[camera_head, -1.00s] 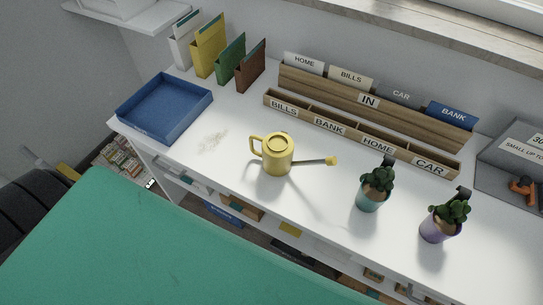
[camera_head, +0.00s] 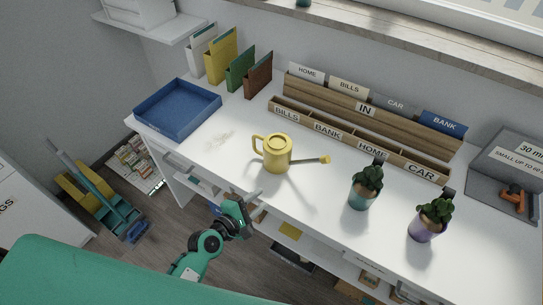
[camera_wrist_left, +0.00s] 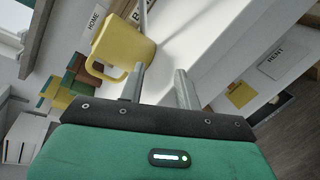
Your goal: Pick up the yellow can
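The yellow can (camera_head: 277,155) is a watering can standing upright on the white desk (camera_head: 225,163), with its handle to the left and its spout to the right. In the left wrist view the yellow can (camera_wrist_left: 125,44) is beyond the fingertips, with its handle toward them. My left gripper (camera_head: 250,203) is at the desk's front edge, in front of the can and apart from it. In the left wrist view its two fingers (camera_wrist_left: 158,75) stand apart with nothing between them. My right gripper is in neither view.
A blue tray (camera_head: 178,108) and several upright folders (camera_head: 240,70) are on the left. A wooden letter sorter (camera_head: 365,120) stands behind the can. Two potted plants (camera_head: 362,195) (camera_head: 424,229) stand to its right. Open shelves lie below the desktop.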

